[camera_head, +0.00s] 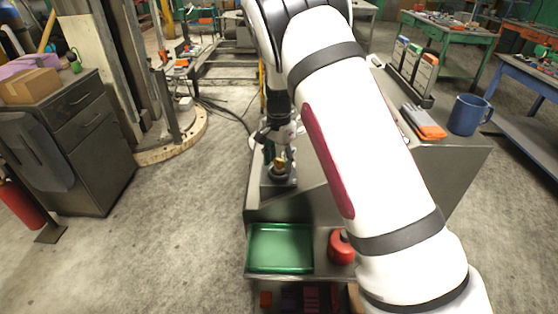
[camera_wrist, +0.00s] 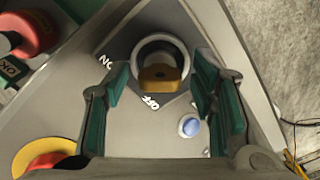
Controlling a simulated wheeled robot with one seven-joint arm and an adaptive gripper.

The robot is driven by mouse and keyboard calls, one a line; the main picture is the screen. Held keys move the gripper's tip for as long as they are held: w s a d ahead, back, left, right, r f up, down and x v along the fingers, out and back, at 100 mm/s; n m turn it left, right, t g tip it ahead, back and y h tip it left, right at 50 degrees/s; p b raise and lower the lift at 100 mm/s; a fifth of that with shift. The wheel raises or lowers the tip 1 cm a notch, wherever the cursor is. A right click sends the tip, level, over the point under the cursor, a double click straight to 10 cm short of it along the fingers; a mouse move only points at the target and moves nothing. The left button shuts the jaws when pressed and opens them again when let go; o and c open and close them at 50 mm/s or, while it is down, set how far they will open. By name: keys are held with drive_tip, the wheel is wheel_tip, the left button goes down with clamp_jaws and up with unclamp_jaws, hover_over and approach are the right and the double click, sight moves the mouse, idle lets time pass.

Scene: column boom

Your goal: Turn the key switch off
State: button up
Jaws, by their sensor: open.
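The key switch (camera_wrist: 138,58) shows in the wrist view as a round metal collar on a grey panel, with a brass-coloured key (camera_wrist: 160,78) in it. The key's broad head lies across the lower part of the collar. The label ON stands left of the collar and OFF below it. My gripper (camera_wrist: 160,90) is open, with one green-padded finger on each side of the key and a visible gap on both sides. In the head view my gripper (camera_head: 278,140) points down over the panel, and the yellowish key (camera_head: 279,163) shows just below it.
On the panel, a blue button (camera_wrist: 190,126) is by the right finger, a red knob (camera_wrist: 35,28) at upper left, and a red-and-yellow button (camera_wrist: 52,162) at lower left. A green tray (camera_head: 280,248), blue mug (camera_head: 468,114) and drawer cabinet (camera_head: 95,150) are around.

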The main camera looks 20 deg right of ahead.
drive_tip(key=c, duration=1.1)
drive_tip(key=shift+c, duration=0.2)
drive_tip(key=shift+n, duration=0.3)
drive_tip(key=n+b, duration=0.1)
drive_tip(key=n, duration=0.2)
drive_tip(key=shift+n+b, duration=0.3)
drive_tip(key=n+b, duration=0.1)
drive_tip(key=n, duration=0.2)
drive_tip(key=shift+n, duration=0.4)
drive_tip(key=n+b, duration=0.1)
drive_tip(key=n, duration=0.3)
drive_tip(key=shift+n+b, duration=0.5)
drive_tip(key=shift+n, duration=1.5)
